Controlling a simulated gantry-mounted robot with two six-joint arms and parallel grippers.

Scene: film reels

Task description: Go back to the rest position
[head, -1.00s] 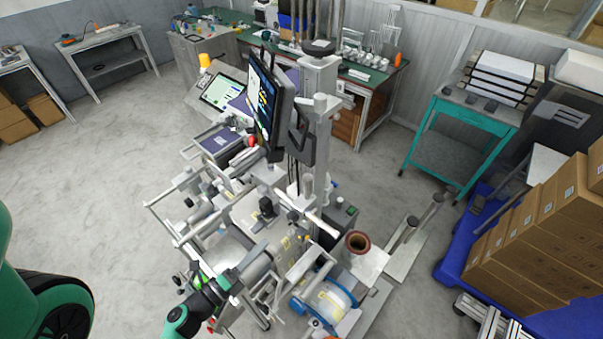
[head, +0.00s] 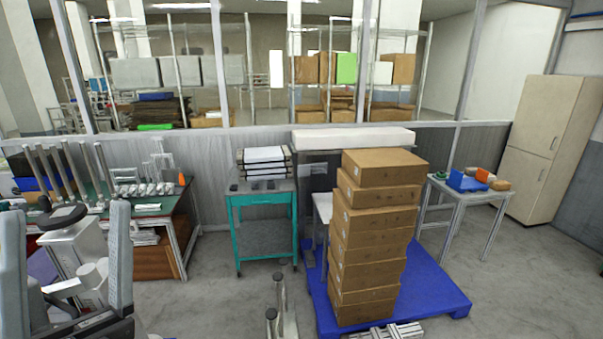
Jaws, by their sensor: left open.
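My left gripper (head: 66,212) is at the lower left of the head view, close to the camera. Its two grey fingers point up and stand wide apart, so it is open. Nothing shows clamped between them; part of the grey machine column with a dark round cap (head: 62,216) shows through the gap. My right gripper is not in view. No film reel shows in this view.
A blue pallet (head: 440,285) carries a tall stack of brown boxes (head: 370,235). A teal cart (head: 262,203) stands left of it, and a green-topped bench (head: 150,208) further left. A small table (head: 470,192) stands at right. Grey floor at lower right is clear.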

